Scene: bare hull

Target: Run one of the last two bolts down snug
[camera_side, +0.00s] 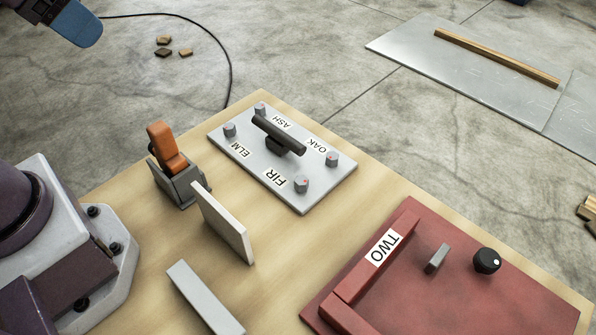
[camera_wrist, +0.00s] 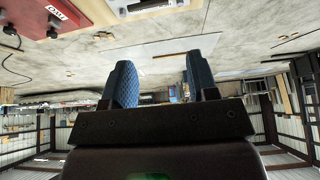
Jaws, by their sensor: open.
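A grey plate (camera_side: 225,146) with a black handle (camera_side: 279,136) lies on the wooden tabletop in the side view. Grey bolts stand at its corners: one by the ASH label (camera_side: 260,109), one by ELM (camera_side: 229,130), one by OAK (camera_side: 332,158), one by FIR (camera_side: 301,184). The OAK and FIR bolts show small red marks. How far each is run down is hard to tell. An orange-handled tool (camera_side: 166,147) sits upright in a grey holder (camera_side: 181,187). My gripper (camera_wrist: 160,85) is open and empty, high at the side view's upper left, away from the plate.
A pale upright panel (camera_side: 223,223) stands between holder and red panel (camera_side: 450,290). The red panel bears a TWO label, a grey lever (camera_side: 437,258) and a black knob (camera_side: 487,261). A grey block (camera_side: 204,298) lies in front. A dark cable (camera_side: 228,60) crosses the floor.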

